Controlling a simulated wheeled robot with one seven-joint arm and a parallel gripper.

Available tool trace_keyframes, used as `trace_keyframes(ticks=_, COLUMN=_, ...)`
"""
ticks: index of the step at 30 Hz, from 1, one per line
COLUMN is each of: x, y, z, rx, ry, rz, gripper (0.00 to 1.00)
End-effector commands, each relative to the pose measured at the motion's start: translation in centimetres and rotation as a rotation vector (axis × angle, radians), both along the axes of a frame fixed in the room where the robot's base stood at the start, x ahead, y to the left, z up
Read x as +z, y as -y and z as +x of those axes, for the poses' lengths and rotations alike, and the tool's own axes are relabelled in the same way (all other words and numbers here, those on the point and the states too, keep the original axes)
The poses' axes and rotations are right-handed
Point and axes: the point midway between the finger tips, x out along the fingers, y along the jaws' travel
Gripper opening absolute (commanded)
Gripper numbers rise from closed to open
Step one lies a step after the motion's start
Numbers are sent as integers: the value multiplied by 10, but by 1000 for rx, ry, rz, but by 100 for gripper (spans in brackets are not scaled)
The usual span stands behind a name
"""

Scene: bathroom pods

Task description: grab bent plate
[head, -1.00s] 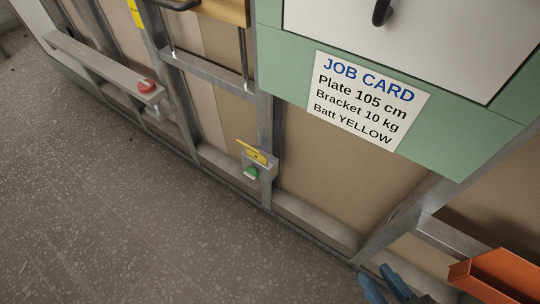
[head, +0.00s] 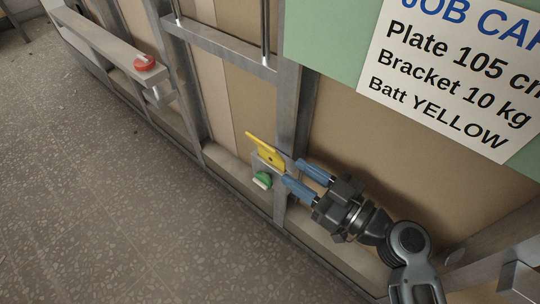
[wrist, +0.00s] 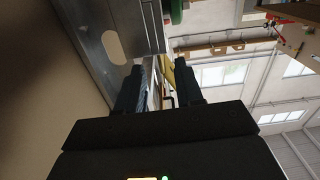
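A small yellow plate (head: 266,152), which looks bent, sits on a grey bracket on the metal upright, just above a green knob (head: 263,180). My gripper (head: 293,172) is open, its two blue fingers apart and pointing left toward the plate. The fingertips are close to the plate's right side; I cannot tell whether they touch it. In the wrist view my gripper (wrist: 160,80) shows with space between its fingers, and a yellow strip of the plate (wrist: 170,75) shows beyond, nearer the right finger.
A metal rail with a red knob (head: 144,63) sticks out at the left. A job card (head: 450,75) hangs on the green panel at upper right. Metal studs and tan boards form the wall. The speckled floor (head: 100,190) is clear.

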Motion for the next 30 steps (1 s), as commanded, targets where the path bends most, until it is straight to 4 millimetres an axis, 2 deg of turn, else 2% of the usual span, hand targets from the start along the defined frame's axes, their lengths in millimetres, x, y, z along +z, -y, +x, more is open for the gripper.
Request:
trace_keyframes(ticks=3, x=-1, y=-13, z=10, rx=1, ry=0, rz=-1, gripper=36)
trace_keyframes(ticks=11, x=-1, y=-24, z=18, rx=-1, ry=-1, rz=0, gripper=36)
trace_keyframes(ticks=21, x=-2, y=-58, z=44, rx=-1, ry=-1, rz=-2, gripper=36)
trace_keyframes(ticks=28, x=-2, y=-60, z=46, rx=-2, ry=-2, rz=-1, gripper=36)
trace_keyframes(ticks=30, x=-2, y=-60, z=46, rx=-2, ry=-2, rz=-1, gripper=31)
